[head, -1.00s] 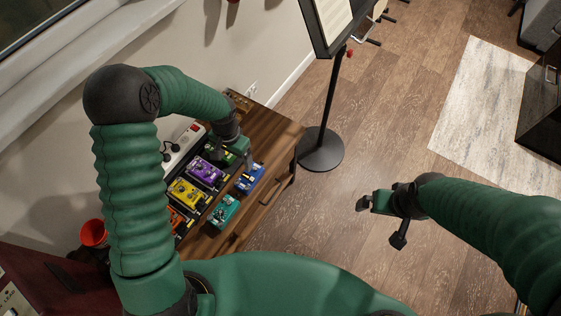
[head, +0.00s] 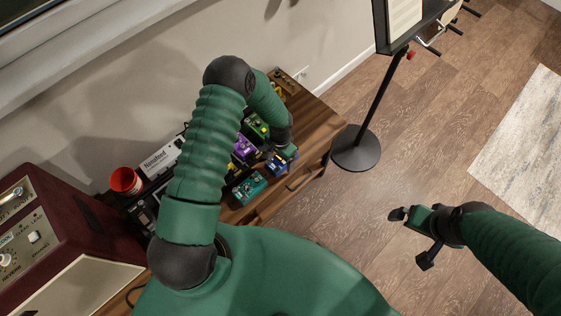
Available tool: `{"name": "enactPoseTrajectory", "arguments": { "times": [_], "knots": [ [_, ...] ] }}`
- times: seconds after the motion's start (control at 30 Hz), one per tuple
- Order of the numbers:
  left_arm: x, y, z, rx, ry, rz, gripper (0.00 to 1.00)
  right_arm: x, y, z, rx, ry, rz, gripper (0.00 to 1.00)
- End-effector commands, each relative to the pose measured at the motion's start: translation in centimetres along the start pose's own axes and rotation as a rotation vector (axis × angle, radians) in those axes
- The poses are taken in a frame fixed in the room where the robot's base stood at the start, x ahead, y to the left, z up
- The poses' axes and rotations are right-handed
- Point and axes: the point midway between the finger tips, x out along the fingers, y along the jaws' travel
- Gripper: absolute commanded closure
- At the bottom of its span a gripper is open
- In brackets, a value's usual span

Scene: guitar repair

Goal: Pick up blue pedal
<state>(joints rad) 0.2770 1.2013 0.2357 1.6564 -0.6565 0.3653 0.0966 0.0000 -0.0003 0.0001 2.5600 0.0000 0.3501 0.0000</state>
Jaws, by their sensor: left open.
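The blue pedal (head: 275,166) sits near the front edge of the wooden cabinet top (head: 318,124), to the right of the purple pedal. My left gripper (head: 283,156) is right above the blue pedal and hides part of it. Its jaws are open, but I cannot tell whether the fingers touch the pedal. My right gripper (head: 408,236) is open and empty, out over the floor on the right.
A teal pedal (head: 249,187), a purple pedal (head: 243,149) and a green pedal (head: 256,128) stand close by. A red cup (head: 125,181) and a maroon amplifier (head: 70,225) are at left. A music stand's round base (head: 356,150) is on the floor at right.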

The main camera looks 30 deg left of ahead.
Motion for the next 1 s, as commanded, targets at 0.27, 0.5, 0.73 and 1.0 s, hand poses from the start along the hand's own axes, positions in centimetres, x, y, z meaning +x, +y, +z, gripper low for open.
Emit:
{"name": "enactPoseTrajectory", "arguments": {
  "times": [0.27,0.5,0.73,1.0],
  "knots": [
    [1.40,-0.09,-0.11,-0.002,0.003,-0.001,0.18,0.20,0.01,0.05,0.000,0.000,0.000,0.00],
    [1.38,-0.09,-0.12,-0.002,0.003,-0.001,0.43,0.20,0.00,0.05,0.000,0.000,0.000,0.00],
    [1.39,-0.12,-0.13,-0.002,0.003,-0.001,0.73,0.20,0.00,0.05,0.000,0.000,0.000,0.00],
    [1.35,-0.14,-0.18,-0.002,0.004,-0.002,1.00,0.20,0.00,0.05,0.000,0.000,0.000,0.00]
  ]
}}
